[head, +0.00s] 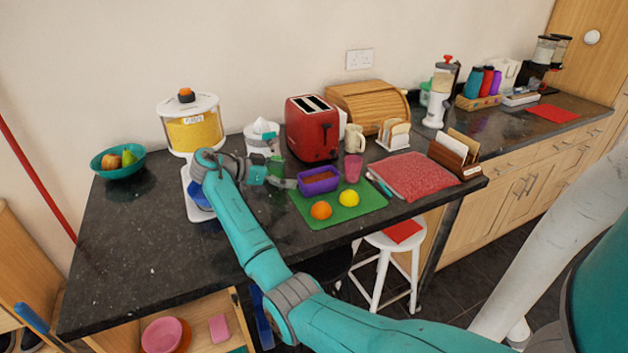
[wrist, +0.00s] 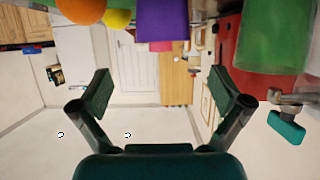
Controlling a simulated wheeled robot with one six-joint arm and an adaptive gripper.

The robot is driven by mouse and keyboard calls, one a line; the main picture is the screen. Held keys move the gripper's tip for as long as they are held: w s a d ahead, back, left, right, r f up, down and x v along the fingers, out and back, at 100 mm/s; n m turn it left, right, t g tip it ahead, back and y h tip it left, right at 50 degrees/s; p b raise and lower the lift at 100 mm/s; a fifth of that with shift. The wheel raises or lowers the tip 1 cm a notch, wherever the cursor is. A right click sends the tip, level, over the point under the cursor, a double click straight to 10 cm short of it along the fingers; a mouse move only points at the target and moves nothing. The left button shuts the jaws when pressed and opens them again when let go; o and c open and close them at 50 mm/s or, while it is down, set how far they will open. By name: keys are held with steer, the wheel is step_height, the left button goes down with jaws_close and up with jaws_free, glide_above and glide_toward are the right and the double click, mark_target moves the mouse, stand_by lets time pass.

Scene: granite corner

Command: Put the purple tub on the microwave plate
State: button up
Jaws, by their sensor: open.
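The purple tub (head: 319,187) stands upright on a green mat (head: 345,211) on the dark counter, with something brown inside. It also shows at the top of the wrist view (wrist: 162,20), which looks upside down. My gripper (head: 288,184) is just left of the tub, pointing towards it, apparently with a small gap. In the wrist view my gripper (wrist: 165,92) is open, with nothing between its fingers. I cannot make out a microwave or its plate in either view.
An orange (head: 321,210) and a lemon (head: 349,198) lie on the mat in front of the tub. A green cup (head: 275,166), a red toaster (head: 312,130) and a pink cup (head: 353,168) stand close around it. The counter's left front is clear.

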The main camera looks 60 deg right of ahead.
mark_target(316, 174)
steer(key=x, duration=0.5)
steer(key=shift+r+x, duration=0.1)
steer(key=shift+x, duration=1.2)
steer(key=shift+r+x, duration=0.15)
steer(key=shift+x, duration=1.15)
steer(key=shift+w+d, duration=0.15)
steer(key=c, duration=1.5)
steer(key=shift+c, duration=0.6)
steer(key=shift+r, duration=0.15)
